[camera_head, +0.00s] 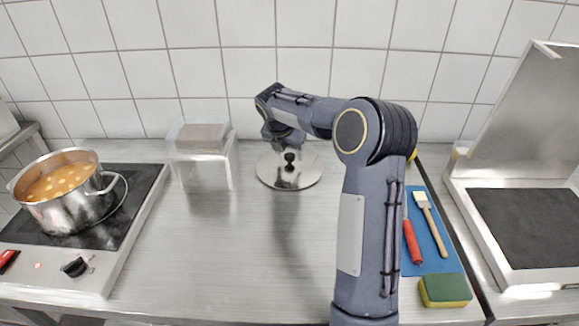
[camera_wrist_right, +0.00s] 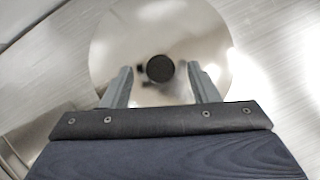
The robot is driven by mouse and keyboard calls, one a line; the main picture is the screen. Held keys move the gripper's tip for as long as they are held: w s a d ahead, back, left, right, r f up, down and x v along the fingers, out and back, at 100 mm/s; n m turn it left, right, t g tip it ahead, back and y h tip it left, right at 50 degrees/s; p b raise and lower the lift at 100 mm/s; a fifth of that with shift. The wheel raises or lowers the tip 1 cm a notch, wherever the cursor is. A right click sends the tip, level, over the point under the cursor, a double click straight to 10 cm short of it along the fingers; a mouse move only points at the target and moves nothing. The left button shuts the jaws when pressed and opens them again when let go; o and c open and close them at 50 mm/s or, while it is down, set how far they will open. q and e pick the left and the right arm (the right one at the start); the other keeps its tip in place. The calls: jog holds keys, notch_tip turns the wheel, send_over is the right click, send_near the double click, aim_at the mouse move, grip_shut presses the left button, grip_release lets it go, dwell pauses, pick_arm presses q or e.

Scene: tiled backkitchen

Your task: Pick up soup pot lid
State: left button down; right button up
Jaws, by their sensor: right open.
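The soup pot lid (camera_head: 300,178) is a round, shiny metal disc with a dark knob. It lies flat on the steel counter near the back wall. In the right wrist view the lid (camera_wrist_right: 200,40) fills the upper middle, and its black knob (camera_wrist_right: 160,68) shows between and slightly beyond the two fingertips. My right gripper (camera_wrist_right: 157,80) is open and empty above the lid, with a finger on each side of the knob. In the head view my right gripper (camera_head: 283,140) is partly hidden by its own wrist. My left gripper is not in view.
A soup pot (camera_head: 68,210) stands on the hob (camera_head: 135,205) at left. An open grill (camera_head: 520,228) is right. The counter's front middle is clear.

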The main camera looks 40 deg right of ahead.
aim_at(289, 155)
jog(key=x, duration=0.3)
jog(key=shift+s+r, duration=0.1)
jog(key=shift+r, duration=0.05)
jog(key=c, duration=1.1)
